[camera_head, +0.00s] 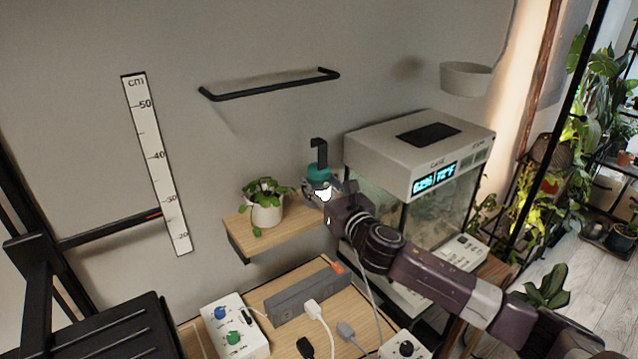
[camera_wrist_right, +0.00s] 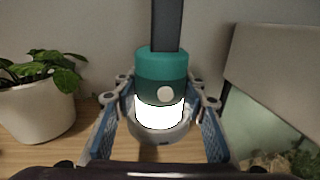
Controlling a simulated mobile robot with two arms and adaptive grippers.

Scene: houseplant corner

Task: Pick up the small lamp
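The small lamp (camera_head: 318,173) has a teal body, a glowing white lower part and a dark hook on top. It is upright at the right end of the wooden wall shelf (camera_head: 250,237). In the right wrist view the lamp (camera_wrist_right: 162,72) is in the middle, with a grey ring at its base. My right gripper (camera_wrist_right: 160,112) is open, with one blue-padded finger on each side of the lamp's lower part and gaps visible beside it. In the head view the right gripper (camera_head: 322,192) partly hides the lamp's lower part. My left gripper is not in view.
A potted plant (camera_head: 266,208) stands left of the lamp on the shelf; it also shows in the wrist view (camera_wrist_right: 36,108). A glass terrarium (camera_head: 420,150) is close on the right. A black rail (camera_head: 270,85) is above. A power strip (camera_head: 305,292) lies below.

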